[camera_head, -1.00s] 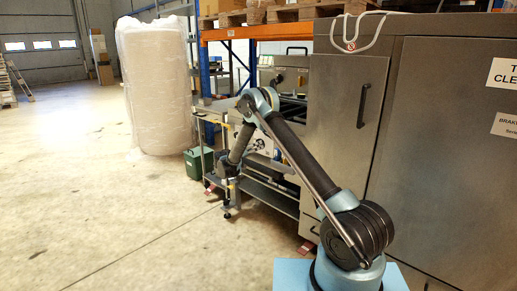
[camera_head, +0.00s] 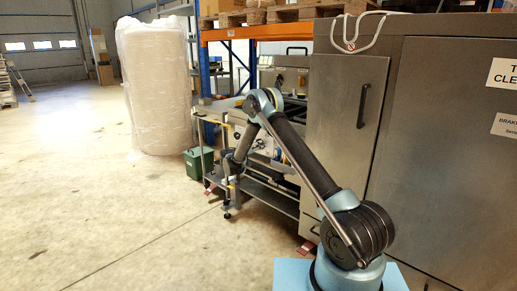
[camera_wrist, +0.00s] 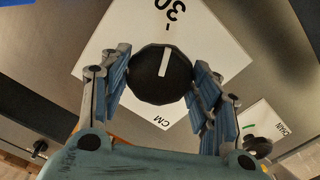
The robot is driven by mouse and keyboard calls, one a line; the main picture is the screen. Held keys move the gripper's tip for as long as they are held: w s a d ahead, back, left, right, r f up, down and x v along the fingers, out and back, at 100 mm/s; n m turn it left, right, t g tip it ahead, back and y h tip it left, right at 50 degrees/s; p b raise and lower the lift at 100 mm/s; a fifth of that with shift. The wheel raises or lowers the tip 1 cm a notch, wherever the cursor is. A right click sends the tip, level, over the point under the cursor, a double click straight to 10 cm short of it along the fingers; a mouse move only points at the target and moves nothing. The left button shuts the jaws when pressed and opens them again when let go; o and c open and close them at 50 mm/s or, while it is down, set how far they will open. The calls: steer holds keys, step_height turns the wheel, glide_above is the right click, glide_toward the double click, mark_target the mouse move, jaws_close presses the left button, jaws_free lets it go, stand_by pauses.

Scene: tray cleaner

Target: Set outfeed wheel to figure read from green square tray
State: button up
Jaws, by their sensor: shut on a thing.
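A black round wheel (camera_wrist: 150,92) with a white pointer line sits on a white plate (camera_wrist: 112,35) in the wrist view. The plate reads "30" with a dash at its top and "CM" below, seen rotated. The pointer lies toward the "30" side. My gripper (camera_wrist: 160,70) has its two fingers on either side of the wheel and is shut on it. In the head view my arm reaches to the machine's outfeed end, where the wheel cannot be made out. I see no green square tray in either view.
A smaller black knob (camera_wrist: 256,146) on a white label (camera_wrist: 266,122) is at right in the wrist view. In the head view a steel cabinet (camera_head: 345,105) stands right of my arm. A green bin (camera_head: 197,165) and wrapped stack (camera_head: 155,85) stand left. The left floor is clear.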

steer(key=shift+n, duration=0.3)
steer(key=o, duration=1)
steer(key=shift+o, duration=0.2)
steer(key=v, duration=1.2)
steer(key=shift+a+f, duration=0.1)
